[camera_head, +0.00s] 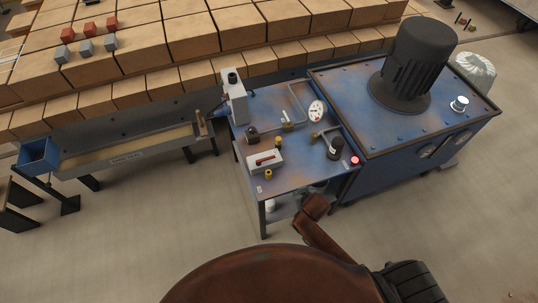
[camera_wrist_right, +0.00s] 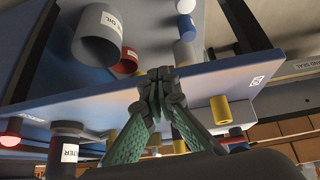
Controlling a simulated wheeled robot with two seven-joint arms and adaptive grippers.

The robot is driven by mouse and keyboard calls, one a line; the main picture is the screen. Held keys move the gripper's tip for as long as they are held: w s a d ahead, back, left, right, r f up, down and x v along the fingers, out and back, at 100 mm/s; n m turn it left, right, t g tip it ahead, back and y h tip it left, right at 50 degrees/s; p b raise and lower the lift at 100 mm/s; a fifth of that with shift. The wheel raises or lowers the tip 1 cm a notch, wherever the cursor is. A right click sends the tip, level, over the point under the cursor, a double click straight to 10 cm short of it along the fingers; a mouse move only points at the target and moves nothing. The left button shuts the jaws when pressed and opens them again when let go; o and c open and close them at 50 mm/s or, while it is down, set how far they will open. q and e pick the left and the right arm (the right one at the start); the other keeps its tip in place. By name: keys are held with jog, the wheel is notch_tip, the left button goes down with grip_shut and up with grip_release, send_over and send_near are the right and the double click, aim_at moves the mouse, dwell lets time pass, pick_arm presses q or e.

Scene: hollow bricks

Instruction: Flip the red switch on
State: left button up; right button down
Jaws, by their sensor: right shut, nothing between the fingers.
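The red switch (camera_head: 265,160) is a red lever on a white box on the blue bench top, near its front left; I cannot tell its on or off position. In the right wrist view, which is upside down, a red part on a pale box (camera_wrist_right: 236,137) shows beyond the bench edge behind a yellow knob. My right gripper (camera_wrist_right: 160,80) has green-sided fingers, shut with nothing between them, close to the bench's front edge. In the head view it is mostly hidden beyond my brown wrist, right of and nearer than the switch. My left gripper is not in view.
The blue bench (camera_head: 300,180) carries yellow knobs, a round gauge (camera_head: 317,110), a dark can (camera_head: 335,147) and a lit red button (camera_head: 355,160). Its lower shelf holds a grey oil can (camera_wrist_right: 98,35). A motor (camera_head: 415,65) stands on the right cabinet. Floor in front is clear.

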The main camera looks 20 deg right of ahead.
notch_tip(320, 180, up, 4)
jog(key=w, duration=0.1)
notch_tip(320, 180, up, 12)
jog(key=t, duration=0.4)
send_over(269, 158)
jog(key=s, duration=0.4)
jog(key=shift+s+a+y, duration=0.1)
jog(key=shift+s+y, duration=0.1)
jog(key=shift+y, duration=0.2)
jog(key=shift+w+f, duration=0.1)
jog(key=shift+f, duration=0.05)
jog(key=b+x, duration=0.2)
jog(key=x, duration=0.8)
jog(key=shift+f, duration=0.1)
jog(key=s, duration=0.1)
jog(key=s+f, duration=0.1)
jog(key=s, duration=0.1)
jog(key=shift+f+b, duration=0.3)
jog(key=shift+s+f, duration=0.25)
jog(key=shift+s, duration=0.05)
